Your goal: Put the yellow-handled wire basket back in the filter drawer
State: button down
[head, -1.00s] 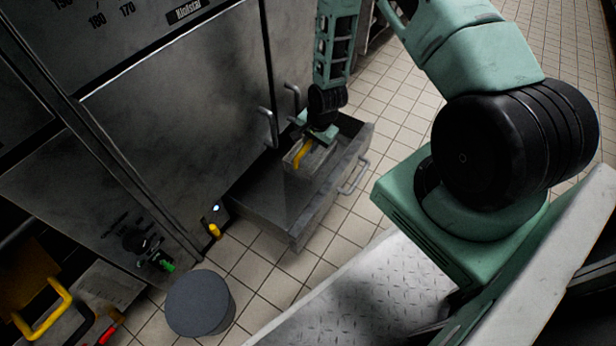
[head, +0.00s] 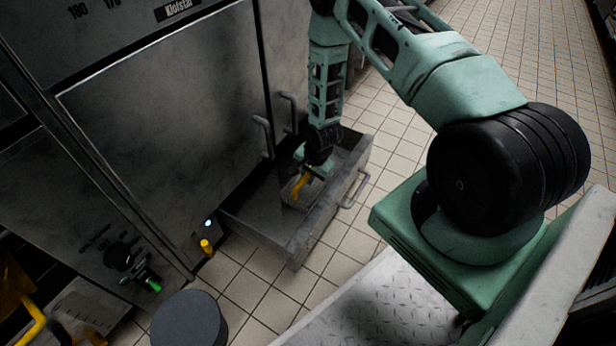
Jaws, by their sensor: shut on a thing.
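The filter drawer (head: 285,238) is a grey metal box, pulled out from the lower front of the steel cabinet. My gripper (head: 308,176) points down over the drawer's far half and is shut on the wire basket's yellow handle (head: 301,183). The wire basket (head: 294,199) is small and grey, and much of it is hidden by the gripper and the drawer's shade. It appears within the drawer's walls, low down. I cannot tell whether it touches the drawer floor.
The drawer's bar handle (head: 355,188) faces the tiled floor. Two upright door handles (head: 263,137) stand close to my arm. A round dark grey stool-like object (head: 188,320) stands at the front. A yellow knob (head: 206,246) and a green-tipped lever (head: 150,286) stick out from the cabinet.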

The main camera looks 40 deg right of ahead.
jog(key=c, duration=1.4)
grip_release()
jog(key=shift+f, duration=0.1)
jog(key=a+p+v, duration=0.1)
jog(key=p+v, duration=0.5)
jog(key=v, duration=0.6)
jog(key=s+a+r+n+g, duration=0.1)
jog(key=s+a+r+n, duration=0.1)
jog(key=a+r+n, duration=1.2)
jog(key=s+a+r+n, duration=0.3)
jog(key=s+a+r, duration=0.2)
jog(key=s+r, duration=0.5)
jog(key=s+a+r+n+g, duration=0.1)
jog(key=s+a+r+n, duration=0.3)
jog(key=s+r, duration=0.5)
notch_tip(320, 180, up, 2)
jog(key=shift+s+a+r+n, duration=0.1)
jog(key=shift+s+a+n, duration=0.25)
jog(key=shift+a, duration=0.25)
